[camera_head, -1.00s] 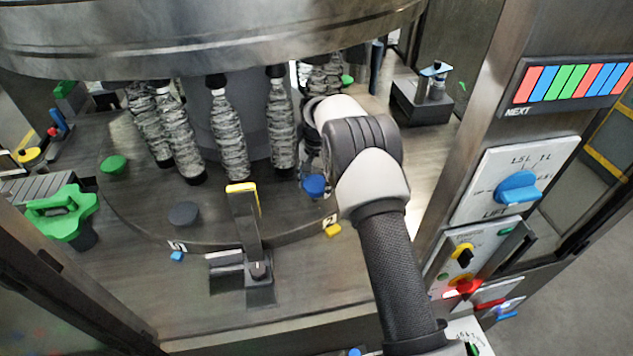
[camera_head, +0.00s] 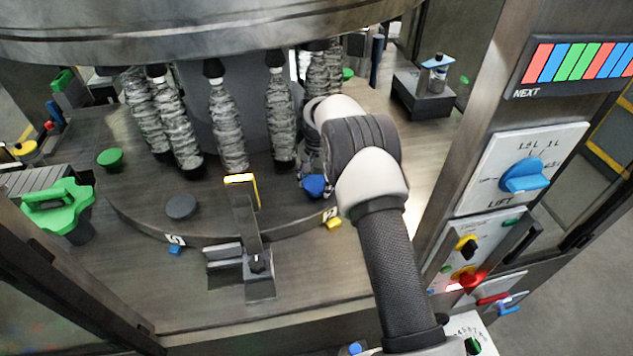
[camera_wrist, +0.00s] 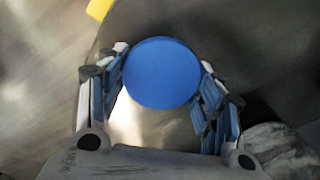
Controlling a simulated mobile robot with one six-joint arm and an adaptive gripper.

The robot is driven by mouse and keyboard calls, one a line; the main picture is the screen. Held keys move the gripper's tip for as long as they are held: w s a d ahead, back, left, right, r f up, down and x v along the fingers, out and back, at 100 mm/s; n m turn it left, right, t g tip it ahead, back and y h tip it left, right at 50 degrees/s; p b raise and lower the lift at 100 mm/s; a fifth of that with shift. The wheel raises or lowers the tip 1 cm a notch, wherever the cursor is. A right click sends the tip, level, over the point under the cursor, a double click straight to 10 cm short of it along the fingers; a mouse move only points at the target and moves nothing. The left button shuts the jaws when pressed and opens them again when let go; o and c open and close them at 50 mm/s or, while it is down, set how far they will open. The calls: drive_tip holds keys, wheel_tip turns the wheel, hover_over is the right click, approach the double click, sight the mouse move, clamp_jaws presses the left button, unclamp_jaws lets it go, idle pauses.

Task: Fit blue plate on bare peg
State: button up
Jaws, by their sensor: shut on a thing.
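The blue plate (camera_wrist: 162,72) is a round blue disc between the two fingers of my gripper (camera_wrist: 164,66), which is shut on it. In the head view the blue plate (camera_head: 314,185) shows as a slightly tilted disc at the right front edge of the dark round table (camera_head: 140,213), partly covered by my gripper. Whether it touches a support underneath is hidden. A dark grey round top (camera_head: 181,206) stands at the front of the table and a green round plate (camera_head: 110,158) at its left. I cannot tell which of these spots is the bare peg.
Bottles with crumpled grey wrapping (camera_head: 228,125) hang in a ring just left of my arm. A yellow-tipped post (camera_head: 242,190) stands in front of the table. A control panel (camera_head: 520,175) is at the right.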

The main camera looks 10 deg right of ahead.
drive_tip(key=o, duration=1.2)
drive_tip(key=shift+c, duration=0.2)
drive_tip(key=shift+r, duration=0.1)
wheel_tip(320, 180, up, 7)
drive_tip(key=shift+r, duration=0.2)
